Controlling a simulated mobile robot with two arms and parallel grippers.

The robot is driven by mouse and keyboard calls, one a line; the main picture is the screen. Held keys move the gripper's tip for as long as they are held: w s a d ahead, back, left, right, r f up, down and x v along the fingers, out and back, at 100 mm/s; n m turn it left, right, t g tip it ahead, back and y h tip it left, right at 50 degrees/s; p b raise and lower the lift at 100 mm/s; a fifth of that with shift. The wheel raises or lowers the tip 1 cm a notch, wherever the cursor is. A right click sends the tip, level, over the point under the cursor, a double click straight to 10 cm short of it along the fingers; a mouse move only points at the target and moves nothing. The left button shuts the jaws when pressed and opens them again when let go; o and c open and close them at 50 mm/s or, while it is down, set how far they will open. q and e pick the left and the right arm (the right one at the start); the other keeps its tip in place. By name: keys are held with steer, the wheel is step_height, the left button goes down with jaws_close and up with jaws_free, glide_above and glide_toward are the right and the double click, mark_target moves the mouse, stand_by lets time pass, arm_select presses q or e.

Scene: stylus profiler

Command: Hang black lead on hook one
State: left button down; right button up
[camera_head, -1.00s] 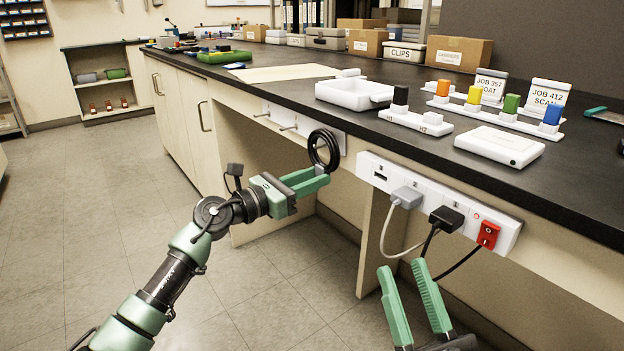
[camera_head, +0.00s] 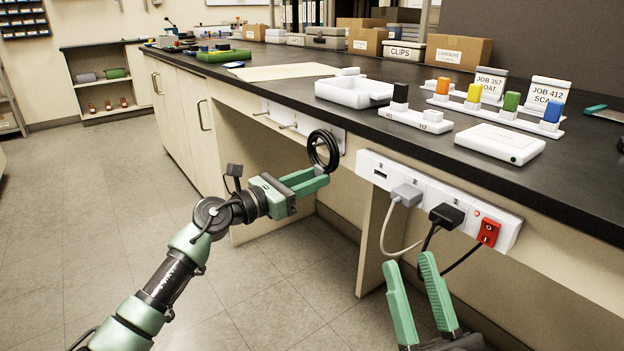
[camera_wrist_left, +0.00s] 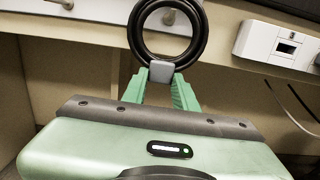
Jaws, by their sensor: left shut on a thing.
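The black lead (camera_head: 323,152) is a coiled ring held upright at the tips of my left gripper (camera_head: 318,178), in front of the bench's front panel. In the left wrist view the coil (camera_wrist_left: 135,32) stands above the shut fingers (camera_wrist_left: 160,82), which grip a grey piece at its bottom. A white hook plate (camera_head: 335,140) with metal hooks is fixed under the bench edge. Two hook pegs (camera_head: 288,126) show left of the coil in the head view. One peg end (camera_wrist_left: 169,17) shows through the ring in the left wrist view. My right gripper (camera_head: 418,300) is open and empty at the lower right.
Open space lies under the bench.

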arm_select(q)
steer(key=shift+f, duration=0.15)
arm_select(e)
steer(key=shift+s+r+y, duration=0.3)
steer(key=shift+s, duration=0.15)
arm_select(q)
steer(key=c, duration=1)
jaws_free()
steer(key=shift+c, duration=0.5)
steer(key=p+v, duration=0.1)
steer(key=v, duration=0.7)
arm_select(e)
steer(key=shift+w+a+f+g+h, duration=0.1)
steer(key=shift+w+f+g+h, duration=0.15)
steer(key=shift+w+f+g, duration=0.4)
steer(key=shift+w+d+f+g+h, duration=0.1)
steer(key=shift+w+f+g+h, duration=0.15)
steer(key=shift+w+f, duration=0.45)
steer(key=shift+w+a+f+g+h, duration=0.15)
steer(key=shift+w+f+g, duration=0.3)
steer(key=shift+f, duration=0.45)
arm_select(q)
steer(key=shift+a, duration=0.15)
arm_select(e)
steer(key=shift+s, duration=0.1)
